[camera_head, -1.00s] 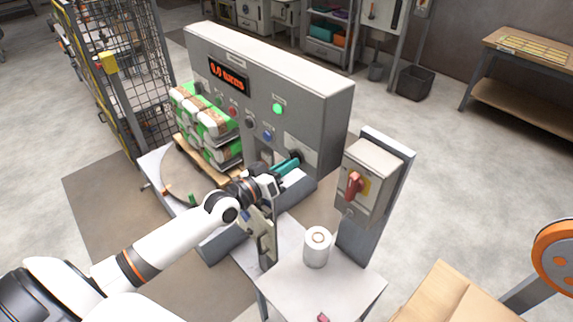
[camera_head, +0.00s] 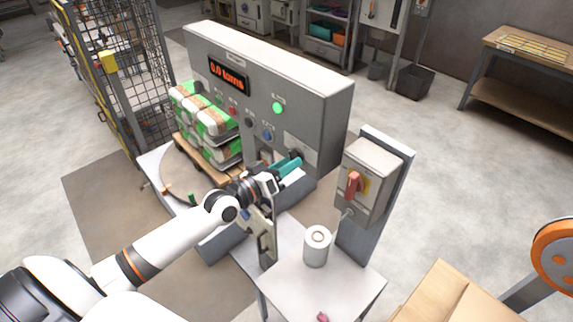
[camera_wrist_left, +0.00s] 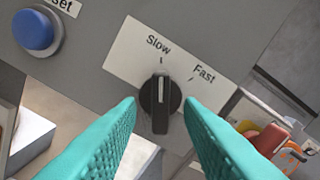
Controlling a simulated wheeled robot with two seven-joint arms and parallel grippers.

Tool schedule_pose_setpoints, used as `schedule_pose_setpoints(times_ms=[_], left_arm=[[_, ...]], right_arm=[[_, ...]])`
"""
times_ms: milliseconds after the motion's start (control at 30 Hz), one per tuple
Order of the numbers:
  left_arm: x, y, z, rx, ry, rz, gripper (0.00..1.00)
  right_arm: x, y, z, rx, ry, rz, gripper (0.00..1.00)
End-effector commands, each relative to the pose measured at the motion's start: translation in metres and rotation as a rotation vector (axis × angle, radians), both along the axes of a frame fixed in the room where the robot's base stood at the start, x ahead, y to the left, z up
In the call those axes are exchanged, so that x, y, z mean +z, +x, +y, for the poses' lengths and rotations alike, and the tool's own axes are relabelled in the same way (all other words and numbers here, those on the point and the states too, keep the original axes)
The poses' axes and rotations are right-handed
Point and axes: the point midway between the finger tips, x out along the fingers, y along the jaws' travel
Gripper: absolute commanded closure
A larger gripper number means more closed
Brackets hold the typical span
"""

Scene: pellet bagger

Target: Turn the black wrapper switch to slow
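The black wrapper switch (camera_wrist_left: 160,103) is a round knob with a raised grip and a white pointer line, on a white label plate (camera_wrist_left: 135,50) marked Slow and Fast. Its pointer line points up in the left wrist view, at the Slow mark. My left gripper (camera_wrist_left: 160,101) has its two teal fingers on either side of the knob, with a visible gap to each. In the head view the left gripper (camera_head: 290,165) is at the lower right of the grey panel, and its fingers partly hide the switch. My right gripper is not in view.
A blue reset button (camera_wrist_left: 36,30) is left of the switch. The grey panel (camera_head: 310,85) also has a lit green lamp (camera_head: 278,108) and a display. A box with a red handle (camera_head: 353,184) stands to the right, above a white roll (camera_head: 316,246) on a table.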

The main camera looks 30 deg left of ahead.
Motion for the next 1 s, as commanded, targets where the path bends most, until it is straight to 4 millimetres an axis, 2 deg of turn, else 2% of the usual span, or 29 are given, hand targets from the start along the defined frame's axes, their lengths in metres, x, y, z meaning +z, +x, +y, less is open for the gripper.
schedule_pose_setpoints(times_ms=[200, 333, 700, 1000], left_arm=[[-0.001, -0.002, 0.0, -0.001, 0.001, 0.0, 0.66], [-0.003, -0.012, 0.004, 0.0, 0.002, 0.002, 0.66], [-0.005, -0.077, 0.026, -0.001, 0.005, 0.004, 0.66], [-0.002, -0.109, 0.038, 0.0, 0.001, 0.002, 0.66]], right_arm=[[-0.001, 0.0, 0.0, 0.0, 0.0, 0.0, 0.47], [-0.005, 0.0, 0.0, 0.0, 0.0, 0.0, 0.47], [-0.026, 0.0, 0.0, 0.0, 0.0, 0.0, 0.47], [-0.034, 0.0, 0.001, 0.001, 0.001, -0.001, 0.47]])
